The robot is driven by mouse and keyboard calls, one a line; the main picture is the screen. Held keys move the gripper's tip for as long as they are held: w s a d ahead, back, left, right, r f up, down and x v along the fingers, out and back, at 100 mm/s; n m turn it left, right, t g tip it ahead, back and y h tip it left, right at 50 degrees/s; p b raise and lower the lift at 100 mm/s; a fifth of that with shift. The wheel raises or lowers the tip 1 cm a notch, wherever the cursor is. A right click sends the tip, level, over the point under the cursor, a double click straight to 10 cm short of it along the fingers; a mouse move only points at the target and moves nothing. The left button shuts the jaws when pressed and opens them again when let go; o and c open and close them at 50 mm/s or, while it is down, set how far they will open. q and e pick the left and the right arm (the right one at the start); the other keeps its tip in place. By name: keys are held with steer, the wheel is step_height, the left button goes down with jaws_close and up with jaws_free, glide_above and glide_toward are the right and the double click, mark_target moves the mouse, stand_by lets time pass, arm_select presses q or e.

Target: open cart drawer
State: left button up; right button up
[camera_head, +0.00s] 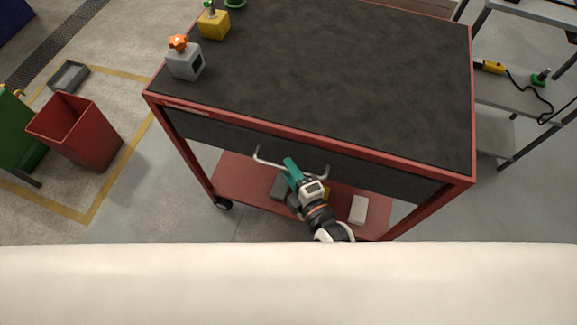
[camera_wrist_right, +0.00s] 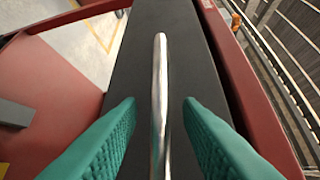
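The cart (camera_head: 330,75) has a red frame and a dark top. Its dark drawer front (camera_head: 375,172) sits under the top's front edge and looks closed. A silver bar handle (camera_head: 266,162) runs along the drawer front. My right gripper (camera_head: 291,166) is at the handle, near its middle. In the right wrist view the green fingers (camera_wrist_right: 160,118) are open, one on each side of the handle (camera_wrist_right: 160,70), with gaps visible between. The drawer front (camera_wrist_right: 190,60) lies behind the handle. My left gripper is not in view.
On the cart top's left stand a grey block with an orange knob (camera_head: 185,62) and a yellow block (camera_head: 213,25). The lower red shelf (camera_head: 235,170) holds a white box (camera_head: 358,210). A red bin (camera_head: 78,132) stands left; a metal rack (camera_head: 525,95) stands right.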

steer(key=shift+w+a+f, duration=0.1)
steer(key=shift+w+a, duration=0.2)
steer(key=shift+w, duration=0.3)
jaws_close()
